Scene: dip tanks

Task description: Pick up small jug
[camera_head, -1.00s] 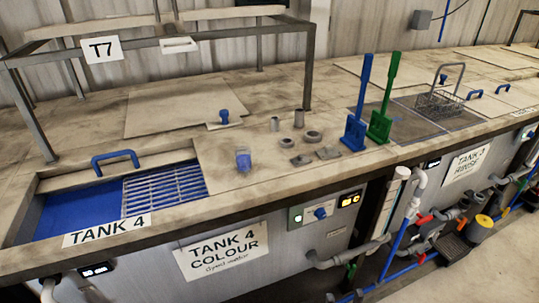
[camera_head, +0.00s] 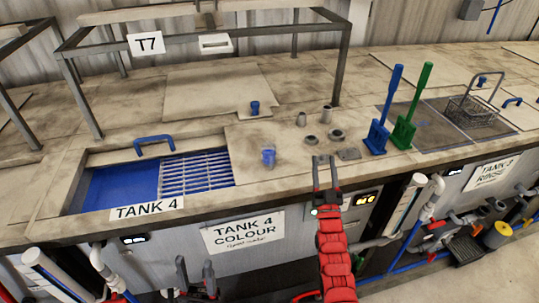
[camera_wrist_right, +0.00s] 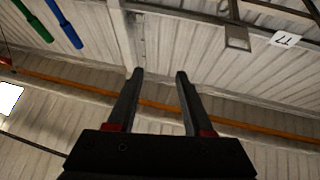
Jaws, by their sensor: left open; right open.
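My left gripper (camera_head: 194,263) is open and empty, low in front of the tank's front panel.
A blue paddle (camera_head: 377,138) and a green paddle (camera_head: 403,133) stand farther right, near a wire basket (camera_head: 474,110). A metal frame (camera_head: 343,65) rises behind. Blue tank grating (camera_head: 196,172) lies left.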

